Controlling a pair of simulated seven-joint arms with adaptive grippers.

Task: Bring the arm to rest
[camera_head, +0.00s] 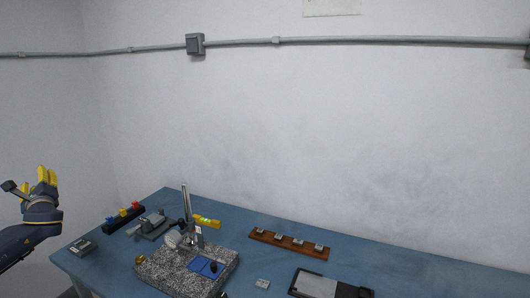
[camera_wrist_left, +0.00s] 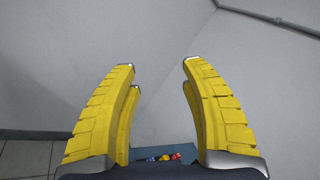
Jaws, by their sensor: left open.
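My left gripper (camera_head: 46,175) is at the far left of the head view, raised and clear of the table's left edge. Its yellow fingers point up. In the left wrist view the fingers of this gripper (camera_wrist_left: 158,75) stand wide apart with nothing between them, only the grey wall behind. My left arm comes in from the lower left. My right gripper does not show in either view.
The blue table (camera_head: 385,264) holds a speckled stone plate (camera_head: 170,278) with an upright stand. Near it are a black rack (camera_head: 124,218) with coloured pieces, a small grey box (camera_head: 82,247), a wooden strip (camera_head: 289,244) and a dark tray (camera_head: 318,284). Free air surrounds the gripper.

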